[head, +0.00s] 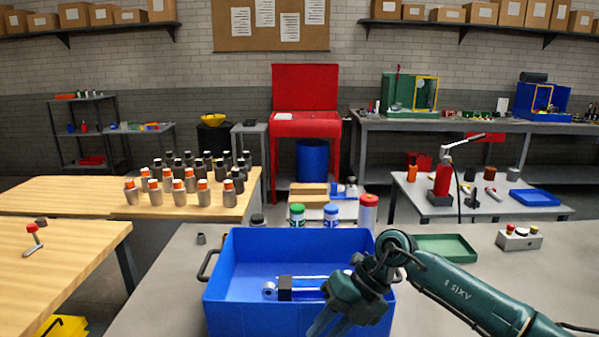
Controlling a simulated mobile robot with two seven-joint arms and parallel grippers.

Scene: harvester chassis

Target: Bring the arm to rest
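My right arm, dark green, comes in from the lower right, and its gripper (330,322) hangs over the front right part of a blue bin (235,317). Its fingers point down and to the left near the bottom edge of the picture; their gap is not clear. A cylinder (285,288) with a silver rod, black block and round end lies in the bin. The gripper's wrist overlaps its right end in the picture, and I cannot tell whether they touch. My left gripper is not in view.
Behind the bin stand bottles with green (297,214), blue (331,215) and red (368,210) tops. A green tray (446,248) and a button box (519,237) are at right. A wooden table (70,260) is at left. The grey top left of the bin is mostly clear.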

